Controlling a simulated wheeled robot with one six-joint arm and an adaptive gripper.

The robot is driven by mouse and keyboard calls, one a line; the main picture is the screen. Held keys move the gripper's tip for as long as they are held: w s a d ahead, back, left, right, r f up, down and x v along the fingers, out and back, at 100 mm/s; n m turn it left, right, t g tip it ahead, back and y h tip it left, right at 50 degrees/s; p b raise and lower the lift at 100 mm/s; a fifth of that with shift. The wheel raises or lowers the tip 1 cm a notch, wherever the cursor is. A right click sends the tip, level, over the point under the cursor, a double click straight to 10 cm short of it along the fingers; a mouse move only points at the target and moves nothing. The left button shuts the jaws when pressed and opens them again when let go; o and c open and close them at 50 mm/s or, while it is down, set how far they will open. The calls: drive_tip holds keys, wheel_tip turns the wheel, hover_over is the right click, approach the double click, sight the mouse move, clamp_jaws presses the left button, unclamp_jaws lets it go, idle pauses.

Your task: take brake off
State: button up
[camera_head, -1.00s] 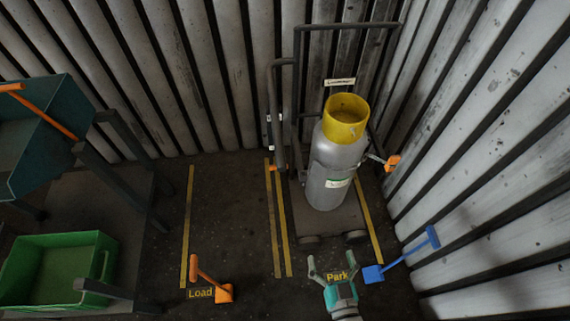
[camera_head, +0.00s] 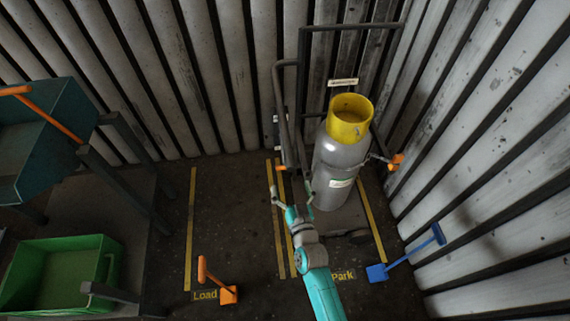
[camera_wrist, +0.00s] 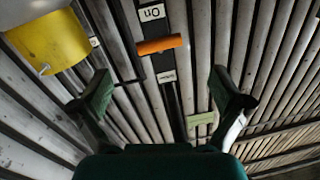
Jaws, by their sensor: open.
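The trolley (camera_head: 303,90) stands against the back wall and carries a grey gas cylinder (camera_head: 338,165) with a yellow collar (camera_head: 350,118). An orange handle (camera_head: 281,168), which looks like the brake, sits low on its left upright. In the wrist view the orange handle (camera_wrist: 160,45) lies crosswise on a dark bar, with an "On" label (camera_wrist: 152,12) above it and a smaller, unreadable label below. My gripper (camera_head: 291,189) is open and empty in front of the trolley's lower left side. In the wrist view the handle is beyond and between my gripper's fingers (camera_wrist: 163,93), apart from them.
An orange chock-like piece (camera_head: 228,294) stands by the "Load" mark. A blue one (camera_head: 378,272) with a long handle is at the right near "Park". An orange piece (camera_head: 394,161) is right of the cylinder. A green crate (camera_head: 62,285) is at left.

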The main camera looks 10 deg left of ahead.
sight(284, 164)
drive_tip(key=x, duration=0.8)
drive_tip(key=shift+w+a, duration=0.1)
drive_tip(key=shift+w, duration=0.25)
